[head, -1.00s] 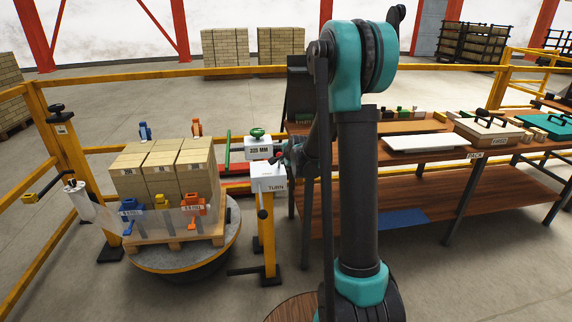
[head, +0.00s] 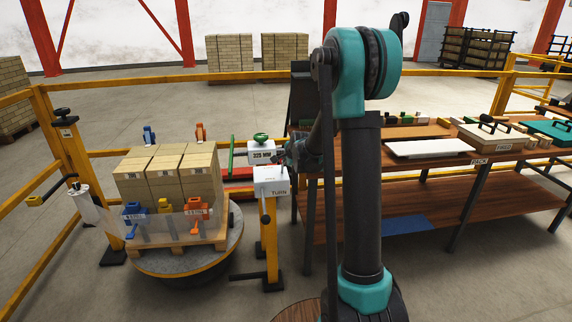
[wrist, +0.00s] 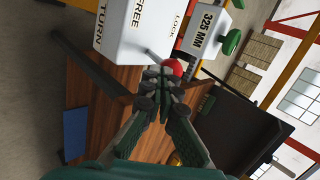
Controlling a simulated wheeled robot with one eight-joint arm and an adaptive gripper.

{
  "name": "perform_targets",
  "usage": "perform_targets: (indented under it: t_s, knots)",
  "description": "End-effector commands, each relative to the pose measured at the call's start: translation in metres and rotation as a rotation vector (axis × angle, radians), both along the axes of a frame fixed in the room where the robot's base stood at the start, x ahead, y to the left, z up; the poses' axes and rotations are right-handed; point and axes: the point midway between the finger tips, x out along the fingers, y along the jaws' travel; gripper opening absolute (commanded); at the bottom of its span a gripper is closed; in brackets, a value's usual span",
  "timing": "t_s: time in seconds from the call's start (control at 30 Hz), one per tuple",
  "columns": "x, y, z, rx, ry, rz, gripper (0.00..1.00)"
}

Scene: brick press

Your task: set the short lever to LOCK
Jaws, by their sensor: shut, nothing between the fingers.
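A white box (wrist: 130,45) on a yellow post bears the labels TURN, FREE and LOCK in the wrist view. It also shows in the head view (head: 268,183). The short lever is a thin grey rod with a red ball knob (wrist: 173,67); the knob is partly hidden behind my fingertips. My gripper (wrist: 160,75) is shut with nothing in it, its tips right at the knob. I cannot tell whether they touch it, nor which label the lever points to. In the head view my gripper (head: 284,156) is small beside the box.
A 325 MM box (head: 262,153) with a green knob stands just behind. A turntable (head: 180,264) with a pallet of stacked bricks is at the left. A wooden workbench (head: 440,202) is at the right. Yellow rails run behind.

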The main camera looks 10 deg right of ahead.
Motion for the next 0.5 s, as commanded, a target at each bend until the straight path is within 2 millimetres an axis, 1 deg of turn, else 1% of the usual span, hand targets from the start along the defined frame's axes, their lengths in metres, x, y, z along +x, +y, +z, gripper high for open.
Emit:
perform_targets:
  t_s: [0.37, 0.5]
  knots:
    - [0.008, 0.000, 0.006, 0.000, 0.069, 0.000, 0.00]
    - [0.015, 0.000, 0.010, 0.000, 0.125, 0.001, 0.00]
